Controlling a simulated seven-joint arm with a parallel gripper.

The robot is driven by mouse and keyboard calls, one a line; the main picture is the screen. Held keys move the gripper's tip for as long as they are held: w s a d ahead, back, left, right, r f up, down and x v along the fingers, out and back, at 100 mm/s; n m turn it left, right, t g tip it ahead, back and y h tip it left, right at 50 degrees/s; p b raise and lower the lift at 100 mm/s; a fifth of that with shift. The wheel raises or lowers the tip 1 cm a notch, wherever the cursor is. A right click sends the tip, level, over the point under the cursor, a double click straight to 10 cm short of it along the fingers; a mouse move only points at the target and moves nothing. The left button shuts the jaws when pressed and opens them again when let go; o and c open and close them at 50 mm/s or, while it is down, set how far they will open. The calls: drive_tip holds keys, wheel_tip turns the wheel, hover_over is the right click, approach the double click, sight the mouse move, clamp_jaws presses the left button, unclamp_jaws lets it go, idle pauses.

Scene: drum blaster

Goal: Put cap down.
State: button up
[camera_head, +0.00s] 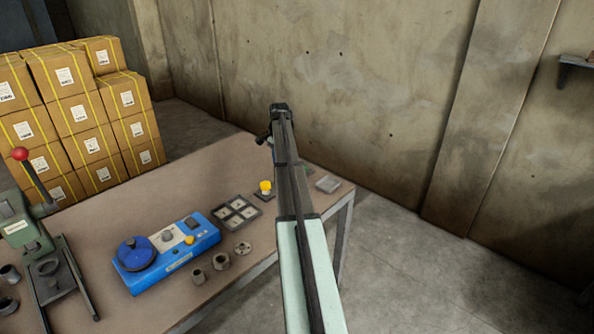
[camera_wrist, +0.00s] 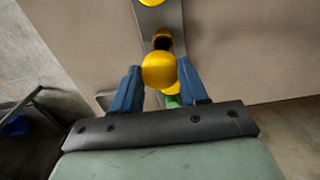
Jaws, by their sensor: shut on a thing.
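My gripper (camera_wrist: 160,68) shows in the wrist view with its two blue fingers on either side of a rounded yellow cap (camera_wrist: 157,71). It is shut on this cap. Beyond the cap, a grey plate (camera_wrist: 146,22) carries a dark opening with a yellow-brown rim (camera_wrist: 162,41). I cannot tell whether the cap touches anything below. In the head view my arm hides the gripper and the held cap. A small yellow piece (camera_head: 265,186) stands on a dark base on the table (camera_head: 120,205), just left of my arm.
Another yellow round part (camera_wrist: 152,2) is cut off at the wrist view's top. Yellow and green parts (camera_wrist: 172,101) show behind the held cap. In the head view, a blue device (camera_head: 168,262), a dark sectioned tray (camera_head: 236,213) and a green lever press (camera_head: 28,235) stand left of my arm.

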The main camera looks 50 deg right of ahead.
drive_tip(key=s+d+r+m, duration=0.2)
drive_tip(key=s+d+r, duration=0.1)
drive_tip(key=s+d, duration=1.1)
drive_tip(key=shift+a+f+n, duration=0.15)
drive_tip(key=shift+f+n, duration=0.2)
drive_tip(key=shift+f, duration=1.25)
drive_tip(key=shift+a+f+n, duration=0.1)
drive_tip(key=shift+f+n, duration=0.3)
drive_tip(key=shift+f, duration=1.25)
drive_tip(key=shift+a+f+n, duration=0.15)
drive_tip(key=shift+f+n, duration=0.2)
drive_tip(key=shift+f, duration=1.25)
drive_tip(key=shift+f, duration=0.6)
drive_tip(key=o, duration=1.1)
drive_tip(key=shift+c, duration=0.2)
wheel_tip(320, 180, up, 13)
drive_tip(key=shift+r, duration=0.15)
